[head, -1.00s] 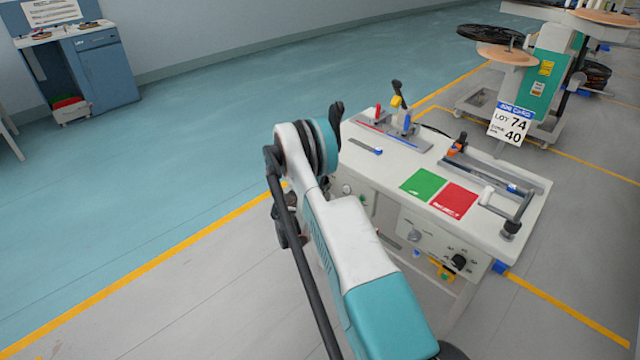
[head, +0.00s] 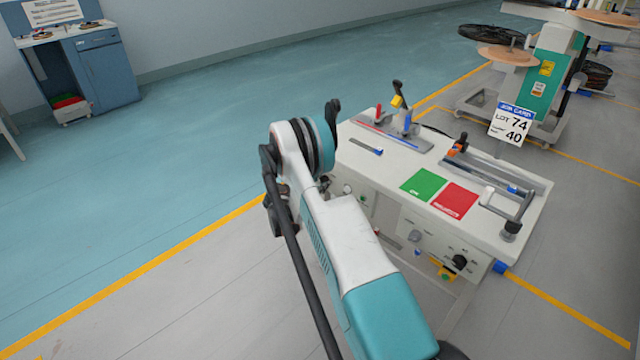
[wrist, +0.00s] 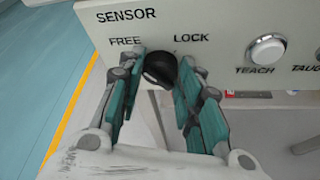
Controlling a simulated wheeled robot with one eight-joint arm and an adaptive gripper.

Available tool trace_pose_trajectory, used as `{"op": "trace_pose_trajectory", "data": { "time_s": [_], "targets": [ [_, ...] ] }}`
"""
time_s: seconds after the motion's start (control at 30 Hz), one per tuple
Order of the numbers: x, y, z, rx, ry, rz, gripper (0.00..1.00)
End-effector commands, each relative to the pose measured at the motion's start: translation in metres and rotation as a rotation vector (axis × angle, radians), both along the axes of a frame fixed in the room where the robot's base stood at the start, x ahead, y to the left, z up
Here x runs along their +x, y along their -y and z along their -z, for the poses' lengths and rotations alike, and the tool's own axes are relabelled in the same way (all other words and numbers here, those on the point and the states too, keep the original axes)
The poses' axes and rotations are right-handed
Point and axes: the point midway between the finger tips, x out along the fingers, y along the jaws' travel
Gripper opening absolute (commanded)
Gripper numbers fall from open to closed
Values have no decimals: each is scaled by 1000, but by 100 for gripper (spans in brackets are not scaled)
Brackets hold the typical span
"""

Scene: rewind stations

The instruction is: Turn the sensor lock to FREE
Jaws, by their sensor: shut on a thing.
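The sensor lock is a black knob (wrist: 160,68) on a white panel (wrist: 220,22) in the wrist view, below the word SENSOR, with FREE printed at its upper left and LOCK at its upper right. My gripper (wrist: 157,78) is shut on the knob, with one teal-padded finger on each side. The knob's pointer mark is too dark and too covered to read. In the head view my arm hides the gripper and the knob.
The bench top (head: 375,175) carries a green mat (head: 423,184) and a red mat (head: 455,200). Open floor (head: 150,190) lies to the left.

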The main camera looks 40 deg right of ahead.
Motion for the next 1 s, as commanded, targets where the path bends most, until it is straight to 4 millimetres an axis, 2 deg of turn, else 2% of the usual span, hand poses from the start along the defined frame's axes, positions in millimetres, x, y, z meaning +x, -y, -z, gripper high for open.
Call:
{"op": "trace_pose_trajectory", "data": {
  "time_s": [0.3, 0.77, 0.8, 0.87, 1.0],
  "targets": [
    [1, 0, 0, -8, -113, 0, 8],
    [1, -1, 0, -10, -129, 1, 8],
    [1, -1, 0, -10, -128, 0, 37],
    [1, -1, 0, -10, -128, 0, 50],
    [1, 0, 0, -10, -127, 0, 52]
  ]
}}
